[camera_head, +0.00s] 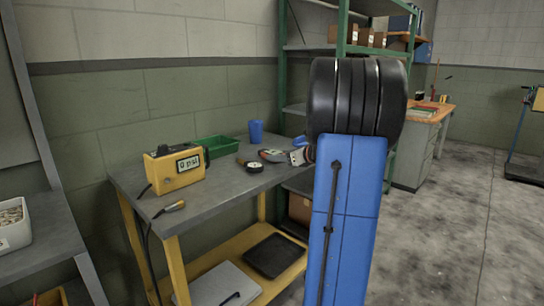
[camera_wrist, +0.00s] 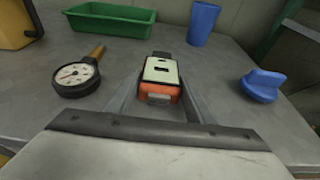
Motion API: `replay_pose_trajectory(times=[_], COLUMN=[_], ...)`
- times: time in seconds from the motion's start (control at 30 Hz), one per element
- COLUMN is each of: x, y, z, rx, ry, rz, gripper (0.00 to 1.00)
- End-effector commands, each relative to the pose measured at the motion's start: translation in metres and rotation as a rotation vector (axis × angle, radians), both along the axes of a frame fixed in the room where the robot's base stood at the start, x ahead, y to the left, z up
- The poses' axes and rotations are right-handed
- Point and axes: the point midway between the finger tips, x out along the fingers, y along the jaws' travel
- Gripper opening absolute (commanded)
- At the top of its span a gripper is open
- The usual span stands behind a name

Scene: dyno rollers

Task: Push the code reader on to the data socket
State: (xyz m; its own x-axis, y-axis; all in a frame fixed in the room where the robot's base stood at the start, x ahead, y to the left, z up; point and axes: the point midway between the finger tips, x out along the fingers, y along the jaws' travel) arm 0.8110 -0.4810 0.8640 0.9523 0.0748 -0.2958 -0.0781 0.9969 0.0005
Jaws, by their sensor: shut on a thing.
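The code reader (camera_wrist: 160,80) is orange with a pale top face and a dark slot, and a dark plug end points away from me. My gripper (camera_wrist: 162,98) is shut on it, one finger along each side. In the head view the code reader (camera_head: 272,155) is small, at the right part of the bench top, with my gripper (camera_head: 296,156) at its right. I cannot tell whether it touches the bench. I cannot make out a data socket in either view.
The grey bench (camera_head: 222,180) bears a yellow psi unit (camera_head: 174,168), a green tray (camera_wrist: 110,19), a blue cup (camera_wrist: 203,23), a round gauge (camera_wrist: 76,77) left of the reader and a blue knob-like cap (camera_wrist: 262,84) right of it. My blue arm hides the bench's right end.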

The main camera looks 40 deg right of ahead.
Motion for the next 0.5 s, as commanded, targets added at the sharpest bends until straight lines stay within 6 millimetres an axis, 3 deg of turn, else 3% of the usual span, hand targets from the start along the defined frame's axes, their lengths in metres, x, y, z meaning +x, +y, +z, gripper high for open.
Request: replay_pose_trajectory(times=[0.5], x=[0.0], y=[0.0], z=[0.02], rx=[-0.002], ry=[-0.001], rz=[0.001], gripper=[0.25])
